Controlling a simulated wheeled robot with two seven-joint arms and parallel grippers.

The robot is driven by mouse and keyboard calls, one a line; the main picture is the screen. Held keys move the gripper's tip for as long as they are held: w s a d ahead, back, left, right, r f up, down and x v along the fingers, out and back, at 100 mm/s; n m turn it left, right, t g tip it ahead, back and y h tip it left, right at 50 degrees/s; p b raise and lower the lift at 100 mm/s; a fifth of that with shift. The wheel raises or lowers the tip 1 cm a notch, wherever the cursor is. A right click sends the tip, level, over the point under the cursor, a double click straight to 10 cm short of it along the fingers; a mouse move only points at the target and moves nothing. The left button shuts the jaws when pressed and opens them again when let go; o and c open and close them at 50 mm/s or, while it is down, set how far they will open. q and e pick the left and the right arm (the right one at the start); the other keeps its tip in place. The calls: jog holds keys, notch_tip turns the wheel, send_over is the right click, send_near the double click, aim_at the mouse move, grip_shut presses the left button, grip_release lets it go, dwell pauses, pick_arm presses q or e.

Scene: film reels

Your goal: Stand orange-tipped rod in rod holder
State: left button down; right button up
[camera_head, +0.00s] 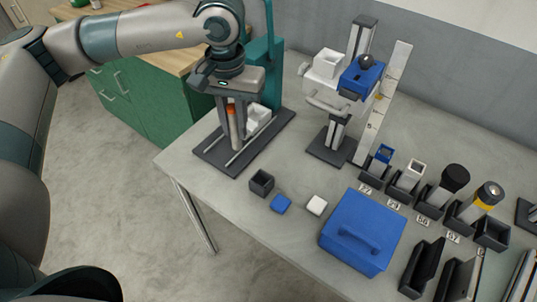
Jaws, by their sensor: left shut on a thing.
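My left gripper (232,138) points down at the back left of the table, over a dark base plate. It is shut on an upright rod with an orange tip (231,110); the fingers hide part of the rod. Whether its lower end touches the plate, I cannot tell. Several dark square holders stand in a row at the right. Some hold blue-, white-, black- and yellow-topped pieces, and the one at the right end (492,233) looks empty. A small dark open box (262,182) stands apart near the table's left front. Which one is the rod holder is not clear. My right gripper is not in view.
A teal upright stand (270,65) rises behind the gripper. A grey device with a blue head (362,76) stands at the back. A blue lidded box (362,232), a blue block (281,204) and a white block (316,205) sit near the front edge. The table middle is clear.

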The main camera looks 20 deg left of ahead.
pick_arm(q)
jog(key=shift+a, duration=0.1)
jog(key=shift+f, duration=0.1)
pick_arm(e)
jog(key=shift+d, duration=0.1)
pick_arm(q)
jog(key=shift+d+f+n, duration=0.25)
jog(key=shift+d+n, duration=0.1)
jog(key=shift+n, duration=0.55)
jog(key=d+f+n+p, duration=0.2)
jog(key=d+f+n, duration=0.3)
jog(key=n, duration=1.1)
jog(key=shift+d+f+n, duration=0.15)
jog(key=shift+f+n, duration=0.25)
jog(key=shift+f, duration=0.55)
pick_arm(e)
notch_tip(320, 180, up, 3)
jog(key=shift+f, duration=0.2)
pick_arm(q)
jog(key=shift+s+f, duration=0.1)
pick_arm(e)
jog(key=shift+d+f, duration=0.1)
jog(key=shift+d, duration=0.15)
